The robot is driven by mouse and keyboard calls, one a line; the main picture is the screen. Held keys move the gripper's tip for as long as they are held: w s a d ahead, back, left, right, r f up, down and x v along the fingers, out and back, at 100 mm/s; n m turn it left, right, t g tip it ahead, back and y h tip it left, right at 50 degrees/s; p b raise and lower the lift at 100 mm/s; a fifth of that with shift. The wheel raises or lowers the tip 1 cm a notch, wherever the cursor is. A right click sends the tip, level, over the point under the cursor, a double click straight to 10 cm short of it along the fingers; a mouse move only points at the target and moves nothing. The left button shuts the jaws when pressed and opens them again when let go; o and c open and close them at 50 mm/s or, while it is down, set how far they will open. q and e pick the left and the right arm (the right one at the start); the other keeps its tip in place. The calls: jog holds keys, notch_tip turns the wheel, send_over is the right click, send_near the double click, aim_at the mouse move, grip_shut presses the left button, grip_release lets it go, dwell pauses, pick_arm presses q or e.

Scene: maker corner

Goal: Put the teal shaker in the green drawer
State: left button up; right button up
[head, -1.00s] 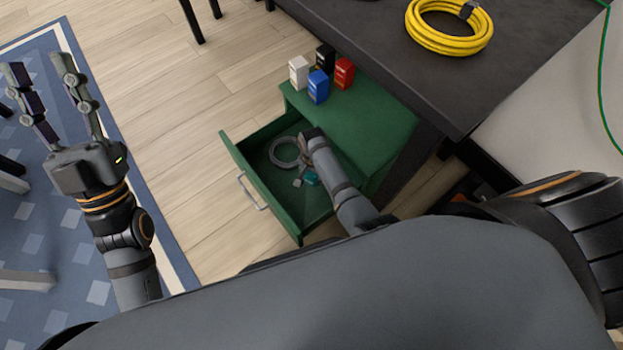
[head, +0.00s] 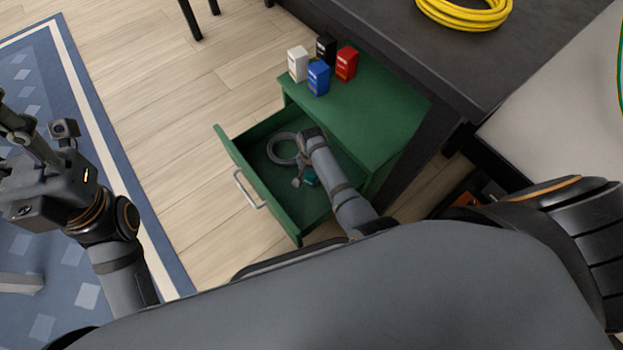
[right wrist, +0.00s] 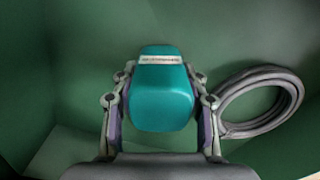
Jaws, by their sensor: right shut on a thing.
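The green drawer (head: 240,160) is pulled open from the green cabinet. My right gripper (head: 304,172) reaches down inside it. It is shut on the teal shaker (head: 311,177), which is mostly hidden by the arm in the head view. In the right wrist view the teal shaker (right wrist: 161,95) sits between the two fingers, with a pale label band across it and green drawer surfaces around it. I cannot tell whether it touches the drawer floor. My left gripper (head: 40,128) is at the left edge over the rug, empty, its fingers apart and partly cut off.
A grey coil (head: 283,149) lies in the drawer, beside the shaker in the right wrist view. White (head: 298,64), blue (head: 318,78), red (head: 346,63) and black (head: 326,48) boxes stand on the cabinet top. A yellow coil (head: 465,14) lies on the dark table.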

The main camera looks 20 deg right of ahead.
dwell(0.3)
jog(key=o, duration=0.8)
jog(key=shift+f, duration=0.15)
jog(key=shift+c, duration=0.2)
jog(key=o, duration=0.4)
jog(key=shift+o, duration=0.2)
